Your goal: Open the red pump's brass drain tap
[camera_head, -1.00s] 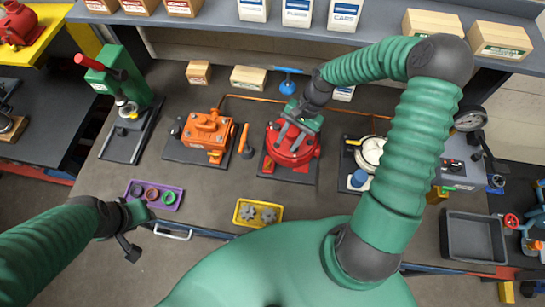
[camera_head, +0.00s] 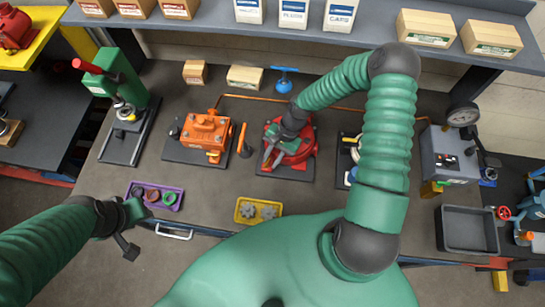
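The red pump (camera_head: 302,154) stands on a dark base plate at the middle of the bench. My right gripper (camera_head: 270,154) is over the left side of the pump, pointing down, and covers much of its top. I cannot tell whether it touches the pump or whether its fingers are apart. The brass drain tap cannot be made out; the gripper may hide it. My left gripper (camera_head: 132,232) hangs by the bench's front edge at the left, away from the pump. Its finger opening is not clear.
An orange pump (camera_head: 205,135) with an upright orange handle stands left of the red pump. A green press (camera_head: 118,75) is farther left. A purple tray (camera_head: 155,196) and a yellow tray (camera_head: 258,211) lie near the front edge. A grey gauge box (camera_head: 450,155) stands right.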

